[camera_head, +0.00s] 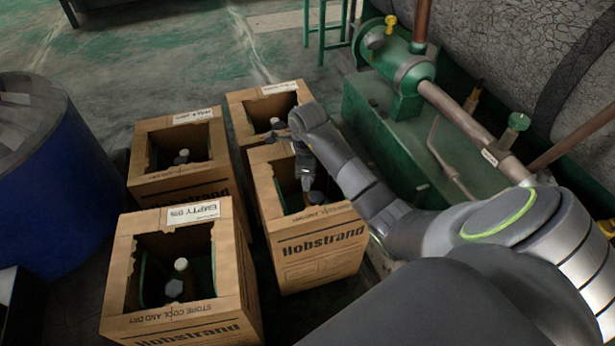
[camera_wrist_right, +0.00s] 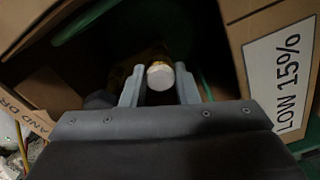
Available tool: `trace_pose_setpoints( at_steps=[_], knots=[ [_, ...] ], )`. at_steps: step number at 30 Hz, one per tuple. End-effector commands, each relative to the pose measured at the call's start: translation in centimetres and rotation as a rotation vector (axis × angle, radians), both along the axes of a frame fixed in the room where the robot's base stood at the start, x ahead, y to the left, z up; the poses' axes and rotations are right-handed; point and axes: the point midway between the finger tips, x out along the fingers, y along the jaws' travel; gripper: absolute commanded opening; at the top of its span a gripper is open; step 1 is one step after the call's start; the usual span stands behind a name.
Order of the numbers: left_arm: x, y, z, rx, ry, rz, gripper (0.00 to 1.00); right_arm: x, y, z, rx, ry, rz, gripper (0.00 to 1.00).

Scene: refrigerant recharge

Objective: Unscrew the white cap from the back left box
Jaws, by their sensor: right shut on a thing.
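The back left box (camera_head: 142,163) is an open brown carton. Inside it a small pale cap (camera_head: 183,153) shows on a dark cylinder top. My right gripper (camera_head: 306,182) reaches down into a different carton, the front right box (camera_head: 325,262). In the right wrist view its two fingers (camera_wrist_right: 160,88) are shut on a round white cap (camera_wrist_right: 160,76) inside a carton labelled "LOW 15%" (camera_wrist_right: 284,80). The cylinder below that cap is mostly dark and hidden. My left gripper is not in view.
The front left box (camera_head: 122,270) is labelled EMPTY 0%. The back right box (camera_head: 237,112) stands behind the front right one. A blue drum (camera_head: 75,185) is at the left. Green machinery with pipes (camera_head: 385,130) is at the right. Floor is clear at the back.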

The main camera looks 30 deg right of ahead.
Motion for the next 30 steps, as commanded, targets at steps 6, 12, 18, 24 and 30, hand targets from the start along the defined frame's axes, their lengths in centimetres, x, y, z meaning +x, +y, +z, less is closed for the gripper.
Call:
trace_pose_setpoints(
  at_steps=[6, 12, 18, 24, 30],
  knots=[
    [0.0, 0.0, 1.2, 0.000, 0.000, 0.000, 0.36, 0.0, 0.0, 1.4, -0.001, -0.001, 0.000, 0.06],
    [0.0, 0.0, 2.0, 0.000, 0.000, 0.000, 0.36, 0.0, 0.0, 2.4, -0.001, -0.001, 0.000, 0.06],
    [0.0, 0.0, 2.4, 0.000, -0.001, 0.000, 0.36, 0.0, 0.0, 2.8, 0.000, 0.000, 0.000, 0.06],
    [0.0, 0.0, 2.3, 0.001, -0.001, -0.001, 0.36, 0.0, 0.0, 2.7, 0.000, 0.000, 0.000, 0.06],
    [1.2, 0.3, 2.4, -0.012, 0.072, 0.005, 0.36, 0.4, 0.2, 3.6, 0.000, -0.001, -0.055, 0.06]
  ],
)
